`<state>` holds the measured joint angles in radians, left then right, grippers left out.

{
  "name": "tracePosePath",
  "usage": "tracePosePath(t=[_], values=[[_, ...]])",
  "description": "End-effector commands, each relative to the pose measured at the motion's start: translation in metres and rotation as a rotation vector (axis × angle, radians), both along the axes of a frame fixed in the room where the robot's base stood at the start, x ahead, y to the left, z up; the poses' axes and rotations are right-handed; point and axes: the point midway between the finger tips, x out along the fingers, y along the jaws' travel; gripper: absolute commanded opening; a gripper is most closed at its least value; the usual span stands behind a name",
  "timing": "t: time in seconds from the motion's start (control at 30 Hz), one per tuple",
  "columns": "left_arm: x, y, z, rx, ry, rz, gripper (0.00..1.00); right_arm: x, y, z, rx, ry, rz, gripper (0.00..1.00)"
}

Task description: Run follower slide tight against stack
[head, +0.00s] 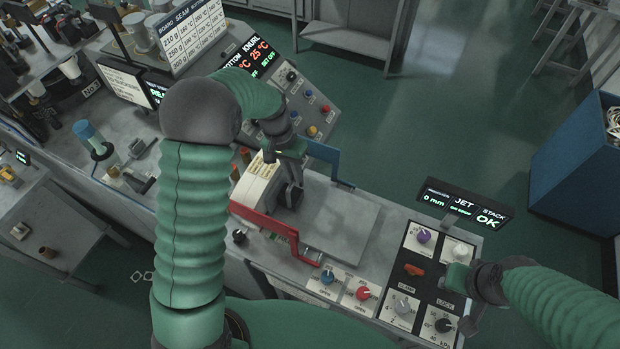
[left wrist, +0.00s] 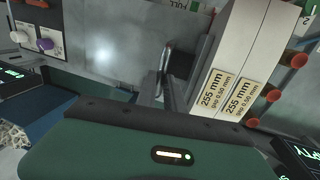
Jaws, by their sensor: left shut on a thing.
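The stack is a cream block of sheets (head: 257,184) lying on the grey bed between a red side guide (head: 262,222) and a blue side guide (head: 322,156). In the left wrist view the stack (left wrist: 232,62) shows two labels reading 255 mm. A dark upright piece (head: 294,199), apparently the follower slide, stands by the stack's right end; whether they touch is unclear. My left gripper (head: 288,182) is at this dark piece, shut on it, and partly hides it. My right gripper (head: 466,284) is over the knob panel; its fingers are hard to make out.
The bed plate (head: 345,215) right of the slide is bare. A knob panel (head: 425,262) lies at front right, with a display (head: 464,206) reading 0 mm and STACK OK. A blue bin (head: 570,165) stands far right. Red and blue knobs (head: 362,293) line the front edge.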

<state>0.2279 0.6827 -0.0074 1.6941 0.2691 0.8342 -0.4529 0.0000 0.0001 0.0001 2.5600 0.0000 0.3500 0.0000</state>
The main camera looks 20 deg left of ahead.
Motion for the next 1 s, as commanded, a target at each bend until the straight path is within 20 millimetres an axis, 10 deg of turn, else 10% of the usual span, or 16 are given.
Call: tracePosePath(t=[0.27, 0.43, 0.77, 1.0], values=[[0.002, 0.006, 0.002, 0.009, -0.006, 0.002, 0.0, 0.0, 0.0, 0.001, 0.0, 0.0, 0.0, 0.36], [0.001, 0.004, 0.001, 0.007, -0.004, 0.002, 0.34, 0.0, 0.0, 0.0, 0.0, 0.0, 0.0, 0.36], [0.002, 0.003, 0.001, 0.005, -0.001, 0.0, 0.34, 0.0, 0.0, -0.001, 0.0, 0.0, 0.0, 0.36], [0.003, 0.013, 0.041, 0.006, -0.008, 0.003, 0.34, 0.0, 0.0, -0.017, 0.0, 0.0, 0.0, 0.36]])
